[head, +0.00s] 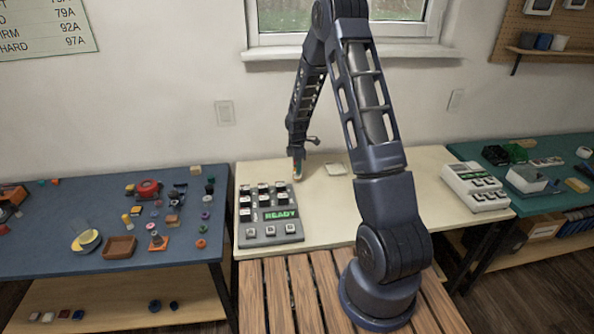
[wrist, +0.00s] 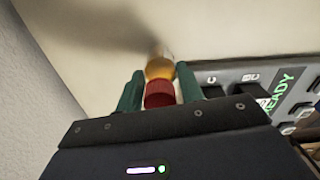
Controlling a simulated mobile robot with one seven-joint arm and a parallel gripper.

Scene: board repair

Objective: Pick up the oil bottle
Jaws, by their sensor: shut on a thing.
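The oil bottle (wrist: 159,68) has an amber body and a red cap. In the wrist view it sits between the two green fingers of my gripper (wrist: 158,90), which is shut on it. In the head view my gripper (head: 298,176) is small, at the back of the cream table, just behind the grey board. The bottle is hard to make out there. I cannot tell whether its base touches the table.
A grey board (head: 268,215) with dark keys and a green READY display stands in front of my gripper. A pale square pad (head: 336,169) lies to the right. A second device (head: 476,187) stands at the table's right. The blue table (head: 60,240) at left holds many small parts.

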